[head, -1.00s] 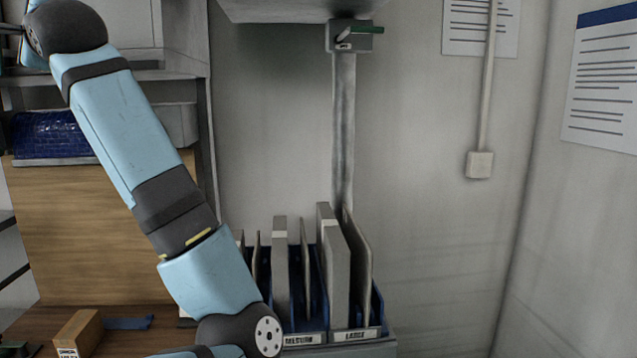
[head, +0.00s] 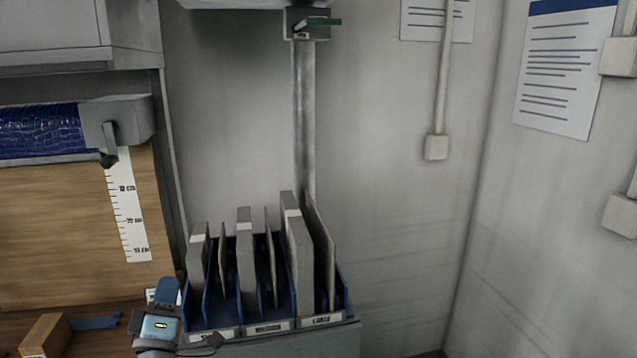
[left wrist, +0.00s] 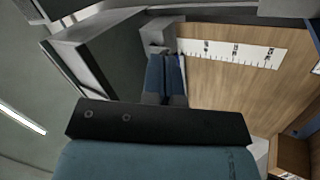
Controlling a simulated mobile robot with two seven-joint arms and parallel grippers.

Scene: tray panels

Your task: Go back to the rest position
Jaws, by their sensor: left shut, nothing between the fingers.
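My left gripper (head: 168,290) is low in the head view, left of the blue rack (head: 337,290). Its blue fingers point up and are together, with nothing between them. The left wrist view shows the shut fingers (left wrist: 166,72) in front of a wooden board with a ruler strip. The rack holds several upright grey panels (head: 299,250) in labelled slots. My right gripper is not in view.
A wooden block (head: 45,336) and a dark blue strip (head: 96,322) lie at the lower left. A blue roll (head: 42,132) hangs above the wooden board (head: 60,225), beside the ruler strip (head: 127,207). A post (head: 304,120) rises behind the rack.

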